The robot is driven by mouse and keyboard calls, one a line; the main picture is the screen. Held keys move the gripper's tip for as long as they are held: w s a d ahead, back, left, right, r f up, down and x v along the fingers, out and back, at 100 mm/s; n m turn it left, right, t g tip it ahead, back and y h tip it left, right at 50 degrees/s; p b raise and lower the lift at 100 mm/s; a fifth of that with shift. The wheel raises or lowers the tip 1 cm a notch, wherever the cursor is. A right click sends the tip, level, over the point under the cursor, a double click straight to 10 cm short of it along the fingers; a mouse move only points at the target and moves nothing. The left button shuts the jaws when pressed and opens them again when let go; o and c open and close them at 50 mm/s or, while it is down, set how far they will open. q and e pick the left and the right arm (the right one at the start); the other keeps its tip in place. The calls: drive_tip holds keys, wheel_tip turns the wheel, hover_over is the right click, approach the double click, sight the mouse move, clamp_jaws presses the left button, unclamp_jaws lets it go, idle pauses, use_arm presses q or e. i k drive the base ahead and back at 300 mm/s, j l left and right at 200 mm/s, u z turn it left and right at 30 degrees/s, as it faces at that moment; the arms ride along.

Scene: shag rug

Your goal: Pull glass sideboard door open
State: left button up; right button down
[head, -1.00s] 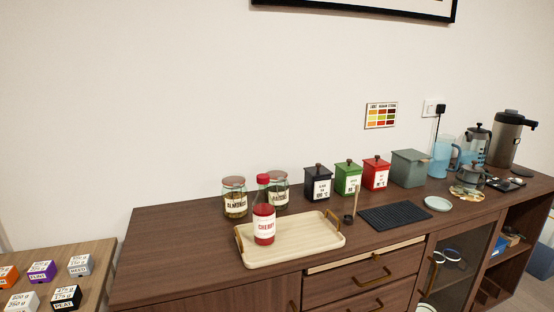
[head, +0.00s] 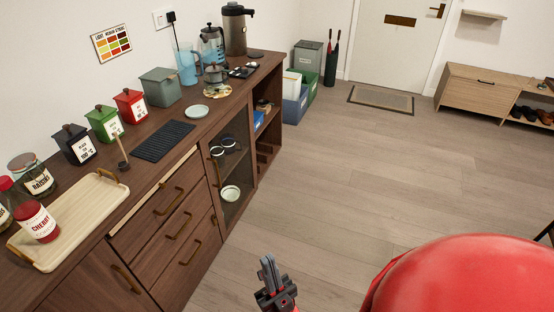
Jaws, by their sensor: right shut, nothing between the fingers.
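The dark wooden sideboard (head: 150,187) runs along the wall on the left. Its glass door (head: 232,172) is in the front, right of the drawers, and looks shut. A brass handle (head: 217,172) stands upright on the door's left side. Cups and a bowl show behind the glass. My right gripper (head: 267,267) is at the bottom middle, shut and empty, over the floor and apart from the door. My left gripper is not in view.
Drawers with brass handles (head: 173,201) lie left of the door, an open shelf (head: 266,115) right of it. A tray (head: 85,205), canisters and coffee gear stand on top. The wooden floor (head: 350,170) in front is clear. My red body part fills the bottom right.

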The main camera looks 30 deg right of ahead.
sight(202, 144)
drive_tip(key=z, duration=0.65)
drive_tip(key=i+j, duration=0.15)
drive_tip(key=i, duration=0.4)
drive_tip(key=i+j, duration=0.15)
drive_tip(key=i, duration=0.4)
drive_tip(key=j+u, duration=0.05)
